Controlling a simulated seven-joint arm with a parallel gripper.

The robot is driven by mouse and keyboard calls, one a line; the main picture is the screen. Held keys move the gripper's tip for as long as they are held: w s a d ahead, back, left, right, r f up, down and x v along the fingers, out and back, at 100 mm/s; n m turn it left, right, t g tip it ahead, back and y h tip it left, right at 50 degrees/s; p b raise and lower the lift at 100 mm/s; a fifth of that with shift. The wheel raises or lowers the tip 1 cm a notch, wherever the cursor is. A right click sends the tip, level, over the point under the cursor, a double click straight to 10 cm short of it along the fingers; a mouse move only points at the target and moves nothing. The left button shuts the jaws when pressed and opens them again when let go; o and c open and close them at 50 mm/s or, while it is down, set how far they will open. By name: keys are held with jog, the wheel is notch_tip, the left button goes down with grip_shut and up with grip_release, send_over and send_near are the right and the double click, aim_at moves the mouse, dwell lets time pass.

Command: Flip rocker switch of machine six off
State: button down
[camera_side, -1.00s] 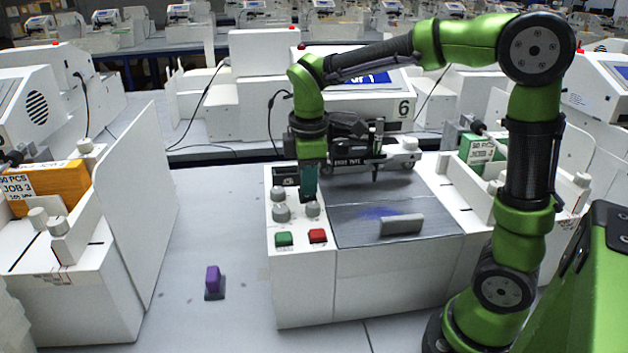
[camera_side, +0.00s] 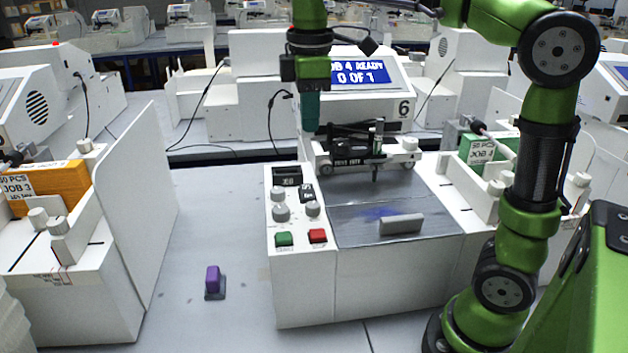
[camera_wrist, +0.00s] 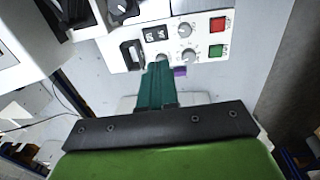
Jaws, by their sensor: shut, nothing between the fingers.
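Machine six (camera_side: 400,80) is the white plotter marked 6, with its blue screen (camera_side: 358,78) lit and reading JOB 4 READY, 0 OF 1. What looks like its rocker switch (camera_side: 306,194), small and black with white marks, sits at the back right of the control panel. It also shows in the wrist view (camera_wrist: 155,34); which side is pressed I cannot tell. My gripper (camera_side: 311,128) has its teal fingers shut and empty, pointing down well above the panel's back end. In the wrist view the fingertips (camera_wrist: 160,70) partly cover a knob.
A black recessed part (camera_side: 286,176) sits left of the switch. Several grey knobs, a green button (camera_side: 284,239) and a red button (camera_side: 317,235) are in front. The plotter carriage (camera_side: 355,150) stands to the right. A purple-topped object (camera_side: 212,280) lies on the bench, left.

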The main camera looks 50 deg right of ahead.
aim_at(307, 187)
dwell(0.3)
jog(key=shift+w+d+r+t, duration=0.2)
jog(key=shift+w+d+t, duration=0.1)
jog(key=shift+w+d, duration=0.1)
jog(key=shift+f, duration=0.1)
jog(key=f, duration=0.4)
jog(key=w+d+f, duration=0.1)
jog(key=f, duration=0.8)
jog(key=shift+w+d+f, duration=0.2)
jog(key=shift+w+f, duration=0.1)
jog(key=shift+f, duration=0.05)
